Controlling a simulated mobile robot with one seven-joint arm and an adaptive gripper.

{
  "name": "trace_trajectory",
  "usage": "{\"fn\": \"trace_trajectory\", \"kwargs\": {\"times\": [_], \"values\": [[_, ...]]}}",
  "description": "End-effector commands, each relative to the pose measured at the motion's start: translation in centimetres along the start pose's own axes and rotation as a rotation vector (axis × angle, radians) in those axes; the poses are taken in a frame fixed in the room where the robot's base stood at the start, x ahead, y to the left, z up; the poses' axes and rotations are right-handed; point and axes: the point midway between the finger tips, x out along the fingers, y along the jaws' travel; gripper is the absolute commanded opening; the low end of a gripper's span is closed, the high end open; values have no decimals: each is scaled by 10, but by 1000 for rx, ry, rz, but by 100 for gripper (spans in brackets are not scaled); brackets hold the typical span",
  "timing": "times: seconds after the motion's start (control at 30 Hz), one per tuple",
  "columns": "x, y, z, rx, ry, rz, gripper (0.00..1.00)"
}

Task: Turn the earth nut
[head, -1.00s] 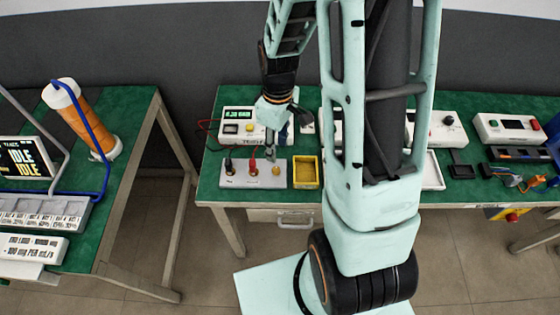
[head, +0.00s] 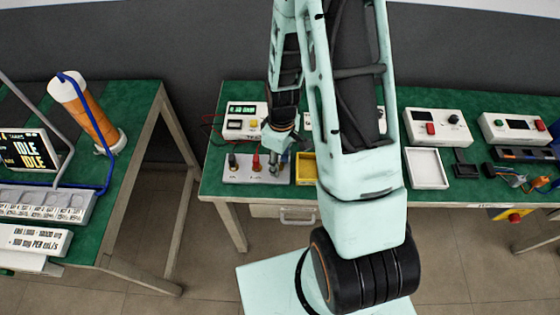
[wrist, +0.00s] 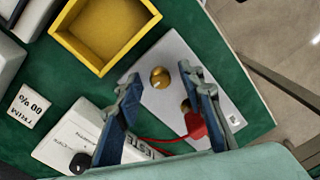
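A white terminal plate (head: 234,176) lies near the front edge of the green table. It carries a black terminal (head: 233,160) and a red terminal (head: 256,162). In the wrist view a round brass nut (wrist: 160,77) stands on the plate (wrist: 178,55), with a second brass piece (wrist: 186,105) beside a red plug (wrist: 195,125). I cannot read which one is marked earth. My gripper (wrist: 160,82) is open, its blue-grey fingers on either side of the round brass nut, with a visible gap. In the head view my gripper (head: 279,167) is over the plate's right end and hides the nut there.
A yellow tray (wrist: 66,38) stands close beside the plate; it also shows in the head view (head: 304,181). A meter box (head: 245,120) with a green display and red lead stands behind. A white tray (head: 427,182) lies to the right.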

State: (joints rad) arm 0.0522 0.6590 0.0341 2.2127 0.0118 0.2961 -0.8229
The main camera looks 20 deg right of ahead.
Motion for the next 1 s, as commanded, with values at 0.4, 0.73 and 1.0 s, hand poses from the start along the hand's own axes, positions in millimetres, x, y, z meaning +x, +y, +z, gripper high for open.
{"fn": "trace_trajectory", "kwargs": {"times": [0.4,0.73,1.0], "values": [[0,0,0,0,0,0,2],[0,0,0,24,1,1,0],[1,0,0,161,7,2,0]]}}
